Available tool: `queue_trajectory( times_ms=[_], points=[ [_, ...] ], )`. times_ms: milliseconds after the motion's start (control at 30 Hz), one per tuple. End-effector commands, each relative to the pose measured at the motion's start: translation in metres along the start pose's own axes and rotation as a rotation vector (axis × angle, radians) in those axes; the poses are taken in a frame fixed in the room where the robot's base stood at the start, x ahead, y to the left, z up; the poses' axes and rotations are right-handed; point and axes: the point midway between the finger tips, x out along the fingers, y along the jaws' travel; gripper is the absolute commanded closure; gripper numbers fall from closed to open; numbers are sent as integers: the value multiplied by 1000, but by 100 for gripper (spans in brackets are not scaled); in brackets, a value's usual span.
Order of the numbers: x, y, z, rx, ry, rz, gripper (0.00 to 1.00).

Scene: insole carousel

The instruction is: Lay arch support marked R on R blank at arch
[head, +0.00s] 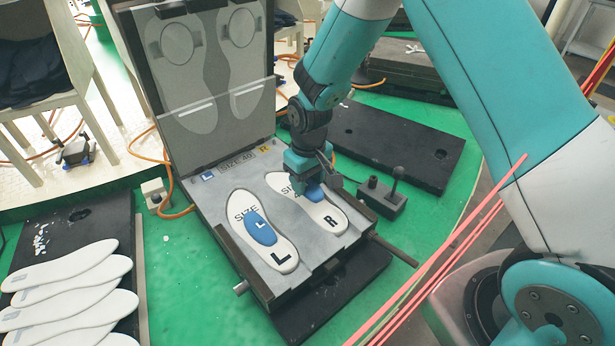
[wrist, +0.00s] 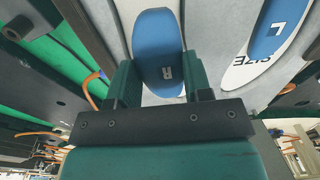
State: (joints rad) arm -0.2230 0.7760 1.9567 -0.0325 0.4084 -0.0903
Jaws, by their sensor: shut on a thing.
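The R blank (head: 332,220) is a white insole lying in the right recess of the grey mould (head: 226,184). The blue arch support marked R (head: 314,193) is at the middle of the R blank, under my gripper (head: 306,184). In the wrist view my gripper (wrist: 159,83) is shut on the sides of the arch support (wrist: 158,40), its R visible between the fingers. Whether the support touches the blank is hard to tell. The L blank (head: 283,256) lies in the left recess with a blue arch support marked L (head: 260,229) on it.
The mould's lid (head: 205,100) stands open behind. A small black lever box (head: 384,199) stands close to the right of the mould. White insoles (head: 70,290) lie stacked at the lower left. A dark slab (head: 400,145) lies behind right.

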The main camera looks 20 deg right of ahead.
Motion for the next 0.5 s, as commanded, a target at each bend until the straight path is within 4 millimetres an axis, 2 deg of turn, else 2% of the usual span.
queue_trajectory(
  times_ms=[100,500],
  points=[
    [12,0,0,0,-1,0,76],
    [38,1,0,0,-1,0,76]
  ],
)
